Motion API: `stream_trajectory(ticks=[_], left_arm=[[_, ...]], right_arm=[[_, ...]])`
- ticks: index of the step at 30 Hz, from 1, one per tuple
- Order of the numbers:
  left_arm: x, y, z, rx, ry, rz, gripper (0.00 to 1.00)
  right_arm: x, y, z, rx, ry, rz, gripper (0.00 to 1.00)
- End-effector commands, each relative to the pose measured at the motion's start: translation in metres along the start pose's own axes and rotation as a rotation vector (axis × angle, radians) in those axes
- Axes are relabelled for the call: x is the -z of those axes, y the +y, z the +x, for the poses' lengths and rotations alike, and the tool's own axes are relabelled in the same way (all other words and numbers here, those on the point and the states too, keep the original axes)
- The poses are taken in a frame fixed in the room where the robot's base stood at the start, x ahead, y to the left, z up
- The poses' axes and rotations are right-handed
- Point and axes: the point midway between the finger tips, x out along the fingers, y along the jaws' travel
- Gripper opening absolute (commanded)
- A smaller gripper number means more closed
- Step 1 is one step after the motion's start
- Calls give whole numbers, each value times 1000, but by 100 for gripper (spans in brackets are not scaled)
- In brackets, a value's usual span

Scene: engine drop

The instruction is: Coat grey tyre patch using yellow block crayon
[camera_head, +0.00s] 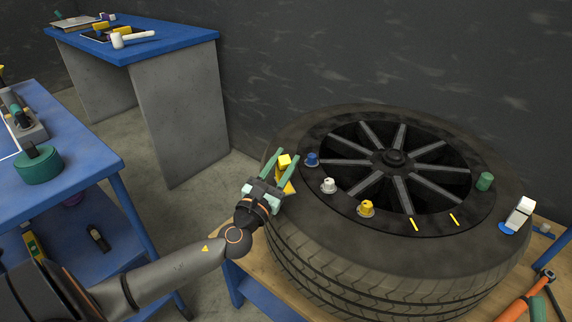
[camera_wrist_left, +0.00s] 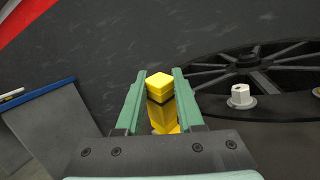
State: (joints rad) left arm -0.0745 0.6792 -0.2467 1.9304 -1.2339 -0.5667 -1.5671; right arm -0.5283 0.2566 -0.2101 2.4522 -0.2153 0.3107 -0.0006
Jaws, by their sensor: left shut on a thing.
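My left gripper (camera_head: 284,152) is shut on the yellow block crayon (camera_head: 285,160), at the left edge of the large black tyre (camera_head: 345,265). In the left wrist view the crayon (camera_wrist_left: 160,80) stands between the green fingertips (camera_wrist_left: 160,75), with a dark band below its top. More yellow (camera_wrist_left: 172,128) shows at its lower end; I cannot tell whether this is crayon or a coloured surface. I cannot make out a grey patch; the gripper hides part of the tyre there. My right gripper is not in view.
Blue, white and yellow-based nuts (camera_head: 366,208) stand around the wheel. A green cylinder (camera_head: 485,181) and a white block on a blue base (camera_head: 518,214) are at the right. An orange-handled tool (camera_head: 525,300) lies at the lower right. Blue tables (camera_head: 95,172) stand left.

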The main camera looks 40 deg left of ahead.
Motion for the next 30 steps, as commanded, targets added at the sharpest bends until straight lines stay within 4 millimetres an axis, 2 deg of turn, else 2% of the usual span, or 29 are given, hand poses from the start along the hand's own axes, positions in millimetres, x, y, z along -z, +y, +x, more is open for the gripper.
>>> stream_trajectory(ticks=[15, 23, 30], left_arm=[[8, 18, 17, -1, 1, 2, 0], [8, 19, 19, -1, 1, 1, 0], [-4, 22, 21, -1, 0, 1, 0]], right_arm=[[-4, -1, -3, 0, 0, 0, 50], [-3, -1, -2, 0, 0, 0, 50], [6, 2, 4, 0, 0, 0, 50]])
